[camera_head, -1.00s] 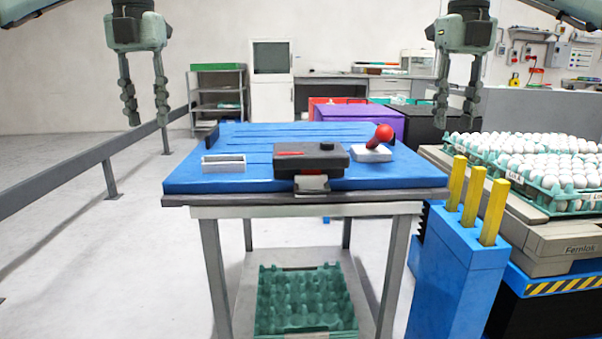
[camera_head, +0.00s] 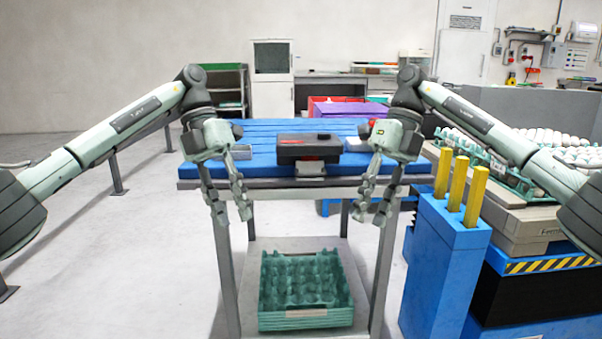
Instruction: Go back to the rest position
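My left gripper (camera_head: 232,218) hangs pointing down in front of the left part of the blue table's front edge. Its two fingers are apart with nothing between them. My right gripper (camera_head: 370,216) hangs pointing down in front of the right part of the same edge. Its fingers are also apart and empty. Both arms reach in from the sides at about the same height. The blue table (camera_head: 262,136) stands behind the grippers. The red ball seen earlier is mostly hidden behind my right gripper.
A black box (camera_head: 309,147) sits on the table, with a small white tray (camera_head: 241,152) to its left. Green egg trays (camera_head: 306,313) are stacked on the shelf below. A blue stand with yellow posts (camera_head: 446,262) and trays of white eggs (camera_head: 573,152) are at the right.

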